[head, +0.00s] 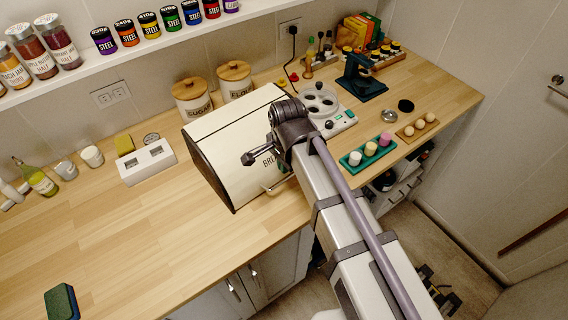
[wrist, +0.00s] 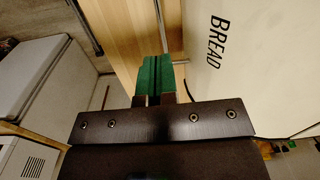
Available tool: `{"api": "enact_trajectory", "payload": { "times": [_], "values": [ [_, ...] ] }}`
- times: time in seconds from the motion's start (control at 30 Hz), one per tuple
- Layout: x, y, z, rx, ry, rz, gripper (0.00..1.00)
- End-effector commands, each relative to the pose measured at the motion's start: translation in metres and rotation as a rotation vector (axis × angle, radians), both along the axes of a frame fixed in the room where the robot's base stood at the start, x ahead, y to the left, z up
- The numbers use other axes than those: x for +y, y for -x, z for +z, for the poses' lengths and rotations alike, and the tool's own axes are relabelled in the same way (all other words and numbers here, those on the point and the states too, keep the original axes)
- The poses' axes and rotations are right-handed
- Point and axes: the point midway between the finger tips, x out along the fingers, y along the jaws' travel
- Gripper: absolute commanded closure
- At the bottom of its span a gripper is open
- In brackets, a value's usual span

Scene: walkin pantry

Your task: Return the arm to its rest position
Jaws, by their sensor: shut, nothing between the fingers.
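My gripper (wrist: 153,62) shows in the wrist view, its two green fingers pressed together with nothing between them. It is beside the cream front of the bread box (wrist: 235,70), whose BREAD lettering is to the right of the fingers. I see no clear contact between them. In the head view my arm reaches up from the lower right to a dark joint in front of the bread box (head: 225,140), covering part of its label.
A green tray (head: 350,164) with small cups and a wooden egg holder (head: 404,137) sit at the counter's right edge. Behind are canisters (head: 193,100), a white hotplate-like device (head: 343,119) and a dark teal stand (head: 362,86). The counter (head: 130,240) at left front is mostly clear.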

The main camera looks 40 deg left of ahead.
Motion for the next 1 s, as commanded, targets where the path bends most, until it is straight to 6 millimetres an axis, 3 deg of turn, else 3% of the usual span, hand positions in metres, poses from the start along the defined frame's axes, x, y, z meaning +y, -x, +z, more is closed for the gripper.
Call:
{"api": "enact_trajectory", "payload": {
  "times": [0.03, 0.23, 0.37, 0.63, 0.77, 0.87, 1.0],
  "values": [
    [0.000, 0.000, 0.032, 0.000, 0.000, 0.000, 1.00],
    [0.001, -0.001, 0.078, -0.001, 0.000, -0.001, 1.00],
    [0.001, -0.001, 0.086, -0.001, 0.000, -0.001, 1.00],
    [0.001, -0.001, 0.082, -0.001, 0.000, 0.013, 1.00],
    [-0.001, 0.000, 0.082, -0.005, 0.003, 0.177, 1.00],
    [-0.023, 0.009, 0.081, -0.008, 0.010, 0.429, 1.00],
    [-0.112, -0.032, 0.066, -0.010, 0.019, 0.628, 1.00]
  ]
}}
